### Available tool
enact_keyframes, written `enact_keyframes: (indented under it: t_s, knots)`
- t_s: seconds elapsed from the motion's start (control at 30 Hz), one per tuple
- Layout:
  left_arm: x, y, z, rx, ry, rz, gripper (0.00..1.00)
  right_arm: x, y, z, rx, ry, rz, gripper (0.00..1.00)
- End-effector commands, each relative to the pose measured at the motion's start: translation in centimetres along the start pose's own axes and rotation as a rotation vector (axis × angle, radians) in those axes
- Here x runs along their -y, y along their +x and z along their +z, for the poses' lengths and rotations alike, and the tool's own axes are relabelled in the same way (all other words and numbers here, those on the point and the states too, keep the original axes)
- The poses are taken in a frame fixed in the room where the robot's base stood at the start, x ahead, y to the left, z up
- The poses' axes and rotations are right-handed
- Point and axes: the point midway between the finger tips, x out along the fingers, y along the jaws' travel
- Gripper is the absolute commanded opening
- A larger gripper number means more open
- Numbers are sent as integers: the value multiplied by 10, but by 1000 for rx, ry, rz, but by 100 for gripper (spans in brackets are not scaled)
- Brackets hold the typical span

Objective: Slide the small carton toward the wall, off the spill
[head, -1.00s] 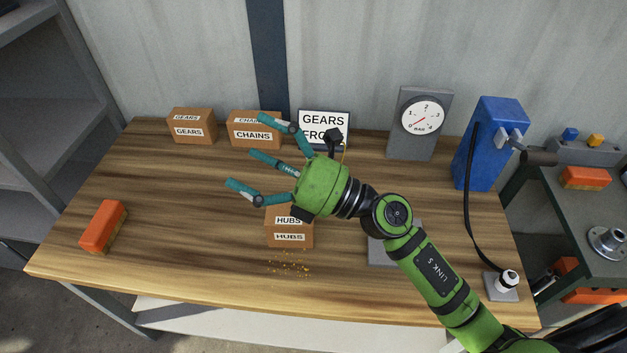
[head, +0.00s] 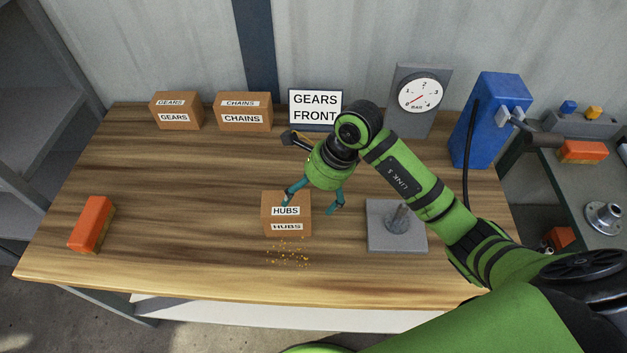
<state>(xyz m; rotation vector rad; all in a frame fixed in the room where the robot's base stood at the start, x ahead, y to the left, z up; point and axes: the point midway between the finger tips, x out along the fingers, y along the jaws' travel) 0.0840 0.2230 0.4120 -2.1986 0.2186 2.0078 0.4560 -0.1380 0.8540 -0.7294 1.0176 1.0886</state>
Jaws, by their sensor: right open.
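The small carton (head: 287,227), brown with HUBS labels on its top and front, stands on the wooden table around the middle. The spill (head: 288,253), a scatter of yellow-orange specks, lies on the table just in front of the carton, on its near side. My right gripper (head: 312,205) is open with teal fingers pointing down over the carton. One finger is over the carton's top left part and another is beside its right side. I cannot tell whether they touch it. My left gripper is not in view.
A GEARS carton (head: 174,117), a CHAINS carton (head: 242,118) and a GEARS FRONT sign (head: 315,104) stand along the wall. A pressure gauge (head: 418,96) and a blue pump (head: 484,125) are at right. A grey plate with a post (head: 382,241) is right of the carton. An orange brush (head: 90,223) lies left.

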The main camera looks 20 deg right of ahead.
Motion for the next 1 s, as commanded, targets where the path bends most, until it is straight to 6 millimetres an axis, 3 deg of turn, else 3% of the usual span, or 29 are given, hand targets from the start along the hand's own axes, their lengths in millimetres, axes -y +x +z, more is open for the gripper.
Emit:
enact_keyframes:
  t_s: [0.23,0.57,0.67,0.7,0.8,1.0]
  knots:
    - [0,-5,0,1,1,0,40,-1,27,1,2,1,2,96]
    - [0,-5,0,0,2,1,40,0,32,0,2,-1,0,96]
    - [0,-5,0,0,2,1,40,0,32,0,2,-1,0,60]
    - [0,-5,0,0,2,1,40,0,32,0,2,-1,-1,44]
    - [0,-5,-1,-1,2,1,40,0,32,-1,-1,1,0,11]
    - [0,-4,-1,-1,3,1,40,-1,35,-3,-6,3,4,10]
